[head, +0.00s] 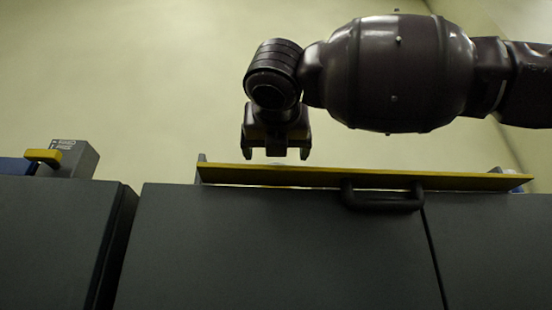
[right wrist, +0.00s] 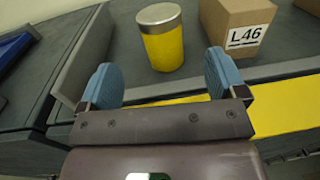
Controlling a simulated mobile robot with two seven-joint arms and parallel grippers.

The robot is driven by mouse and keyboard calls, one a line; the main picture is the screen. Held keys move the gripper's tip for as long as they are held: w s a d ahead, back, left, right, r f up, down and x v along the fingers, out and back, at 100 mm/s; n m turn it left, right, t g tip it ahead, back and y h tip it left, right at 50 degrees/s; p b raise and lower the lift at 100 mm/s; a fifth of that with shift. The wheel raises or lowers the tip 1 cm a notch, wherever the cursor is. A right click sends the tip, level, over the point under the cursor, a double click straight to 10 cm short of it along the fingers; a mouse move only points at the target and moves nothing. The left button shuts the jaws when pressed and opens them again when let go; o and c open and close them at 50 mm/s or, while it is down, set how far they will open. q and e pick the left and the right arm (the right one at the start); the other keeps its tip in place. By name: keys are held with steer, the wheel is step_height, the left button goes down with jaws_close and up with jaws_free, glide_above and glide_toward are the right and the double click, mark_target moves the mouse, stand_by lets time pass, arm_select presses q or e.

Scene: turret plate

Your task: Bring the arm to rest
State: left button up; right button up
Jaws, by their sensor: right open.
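My right arm comes in from the right in the head view. Its gripper (head: 276,152) points down above the yellow-edged shelf, with its two fingers apart. In the right wrist view the open gripper (right wrist: 160,64) has blue finger pads and nothing between them. A yellow can with a silver lid (right wrist: 163,42) stands upright just beyond the fingertips, apart from them. My left gripper is in neither view.
A cardboard box marked L46 (right wrist: 240,28) stands beside the can. A yellow front strip (head: 440,180) and a dark handle (head: 382,198) edge the grey cabinet (head: 270,250). A grey box (head: 76,158) with a yellow handle sits at left.

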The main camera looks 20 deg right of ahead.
steer(key=shift+s+a, duration=0.2)
steer(key=shift+s, duration=0.35)
stand_by(0.4)
